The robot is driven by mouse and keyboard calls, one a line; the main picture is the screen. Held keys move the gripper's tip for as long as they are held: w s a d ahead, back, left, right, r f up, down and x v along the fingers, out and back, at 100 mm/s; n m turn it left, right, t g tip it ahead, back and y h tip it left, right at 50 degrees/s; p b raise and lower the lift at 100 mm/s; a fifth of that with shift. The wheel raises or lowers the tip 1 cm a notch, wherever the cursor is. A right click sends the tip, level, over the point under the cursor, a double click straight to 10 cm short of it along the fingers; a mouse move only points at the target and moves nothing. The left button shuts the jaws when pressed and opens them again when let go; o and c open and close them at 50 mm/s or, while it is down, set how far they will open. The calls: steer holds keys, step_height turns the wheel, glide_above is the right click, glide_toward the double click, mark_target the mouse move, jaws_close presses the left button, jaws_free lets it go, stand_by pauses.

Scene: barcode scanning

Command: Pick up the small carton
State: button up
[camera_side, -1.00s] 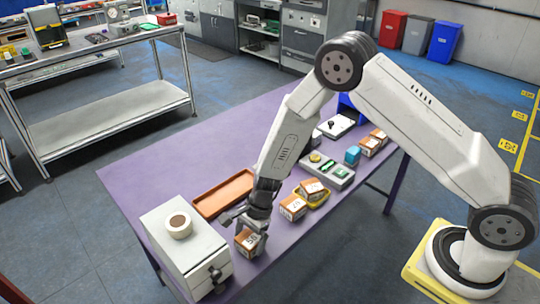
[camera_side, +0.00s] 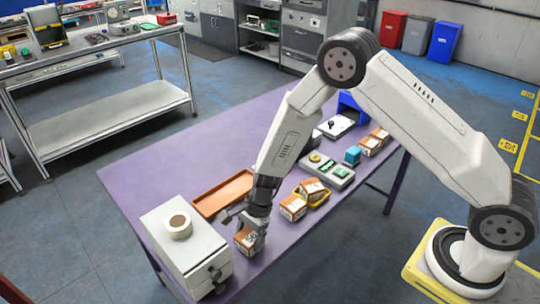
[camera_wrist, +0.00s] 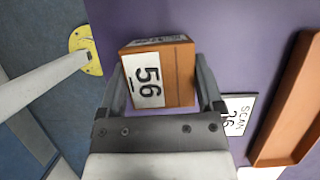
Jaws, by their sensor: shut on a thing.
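The small carton (camera_side: 245,240), brown-orange with a white label, is at the front of the purple table, right of the grey drawer box. In the wrist view the carton (camera_wrist: 158,75) sits between the two fingers and its label reads 56. My gripper (camera_side: 252,232) points down over it, with a finger on each side. My gripper (camera_wrist: 160,88) is shut on the carton in the wrist view. I cannot tell whether the carton's underside touches the table.
A grey drawer box (camera_side: 186,255) with a tape roll (camera_side: 178,225) stands close on the left. An orange tray (camera_side: 222,193) lies behind. More cartons (camera_side: 293,207) stand to the right, some with a yellow tray (camera_side: 320,200). A white SCAN sign (camera_wrist: 237,112) lies near my gripper.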

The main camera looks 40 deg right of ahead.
steer(key=shift+r, duration=0.75)
steer(key=s+d+r, duration=0.3)
steer(key=s+r, duration=0.7)
steer(key=s, duration=0.3)
steer(key=shift+s+d+r, duration=0.3)
steer(key=shift+d+r, duration=0.05)
steer(key=shift+r, duration=0.05)
steer(key=shift+w, duration=0.15)
